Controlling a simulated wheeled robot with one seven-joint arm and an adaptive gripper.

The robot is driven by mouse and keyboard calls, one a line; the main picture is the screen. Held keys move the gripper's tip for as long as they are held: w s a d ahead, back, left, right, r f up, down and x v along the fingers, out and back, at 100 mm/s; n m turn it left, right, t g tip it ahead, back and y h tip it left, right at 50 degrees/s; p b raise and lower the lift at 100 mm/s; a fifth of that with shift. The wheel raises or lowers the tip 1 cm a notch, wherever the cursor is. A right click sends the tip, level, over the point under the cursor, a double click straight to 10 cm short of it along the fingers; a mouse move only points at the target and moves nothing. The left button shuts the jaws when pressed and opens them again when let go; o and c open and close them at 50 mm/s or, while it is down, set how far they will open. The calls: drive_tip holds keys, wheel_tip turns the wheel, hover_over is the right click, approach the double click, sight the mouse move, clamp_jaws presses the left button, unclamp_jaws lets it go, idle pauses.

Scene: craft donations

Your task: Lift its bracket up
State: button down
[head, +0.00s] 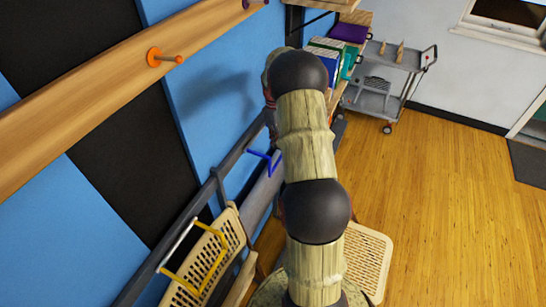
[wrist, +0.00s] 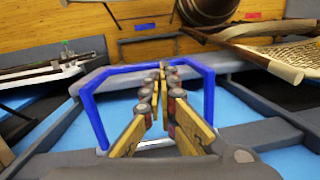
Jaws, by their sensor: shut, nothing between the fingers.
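A blue U-shaped bracket (wrist: 93,115) spans the middle of the wrist view, with a side arm on each side of my gripper. It also shows in the head view (head: 263,157), partly covered by my arm, at the grey rail along the wall. My gripper (wrist: 162,68) is shut and empty, its fingertips overlapping the bracket's crossbar in the picture. I cannot tell whether they touch it. In the head view my gripper is hidden behind my arm. A yellow bracket (head: 165,272) of similar shape is nearer on the same rail, in front of a woven chair (head: 228,226).
A grey rail (head: 158,257) runs along the blue and black wall panels. A wooden board with an orange peg (head: 165,57) is above. Another woven seat (head: 372,254) is right of my arm. A grey cart (head: 380,88) stands far back; wooden floor on the right is clear.

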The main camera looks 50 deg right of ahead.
drive_tip(key=w+f+t, duration=0.2)
drive_tip(key=w+t, duration=0.1)
drive_tip(key=w, duration=0.3)
drive_tip(key=shift+d+n, duration=0.15)
drive_tip(key=shift+n, duration=0.25)
drive_tip(key=shift+w, duration=0.1)
wheel_tip(320, 180, down, 10)
drive_tip(key=w+p, duration=0.1)
drive_tip(key=p, duration=0.1)
drive_tip(key=s, duration=0.2)
drive_tip(key=s+r+p, duration=0.1)
drive_tip(key=shift+s+d, duration=0.2)
drive_tip(key=shift+d, duration=0.15)
drive_tip(key=shift+s, duration=0.1)
